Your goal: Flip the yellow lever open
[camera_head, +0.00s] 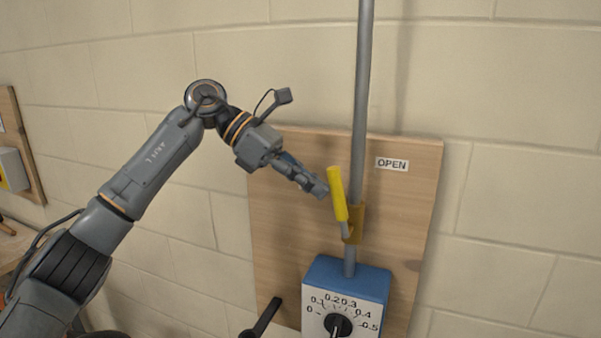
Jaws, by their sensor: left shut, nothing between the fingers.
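The yellow lever (337,193) stands almost upright, leaning slightly left at its top, on a brass-coloured valve (355,224) on a grey vertical pipe (361,90). An OPEN label (391,164) is on the wooden board to the right of the pipe. My left gripper (321,190) is shut and empty. Its fingertips are just left of the lever's upper part; I cannot tell whether they touch it. My right gripper is not in view.
The wooden board (415,220) is mounted on a pale block wall. Below the valve is a blue box (372,280) with a numbered dial (338,325). A black handle (262,320) sticks out at the lower left of the board. Another board (20,140) is at the far left.

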